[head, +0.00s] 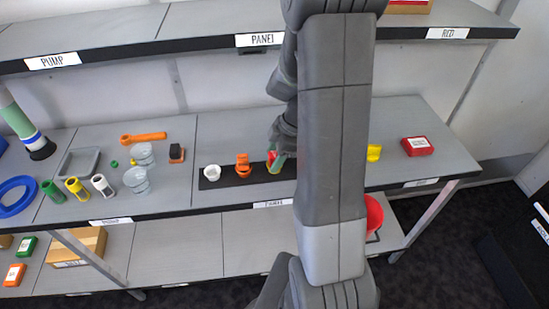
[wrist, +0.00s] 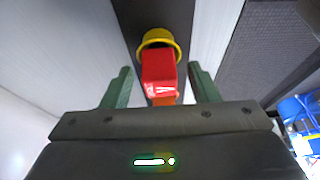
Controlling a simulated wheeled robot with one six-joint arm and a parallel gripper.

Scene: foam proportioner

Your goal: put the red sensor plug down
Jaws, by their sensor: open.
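The red sensor plug (wrist: 159,72) is a red block with a small white mark on its face. In the wrist view it lies between the two green fingers of my gripper (wrist: 160,80), with a visible gap on each side. In the head view a bit of the red plug (head: 271,157) shows at my gripper (head: 278,160), over the dark mat (head: 215,181) on the shelf. My gripper is open. Whether the plug touches the mat is hidden.
A white cup (head: 212,172) and an orange fitting (head: 243,164) stand on the mat to the left. A yellow piece (head: 374,152) and a red box (head: 417,146) are to the right. My arm hides the shelf between. Glass beakers (head: 136,180) stand further left.

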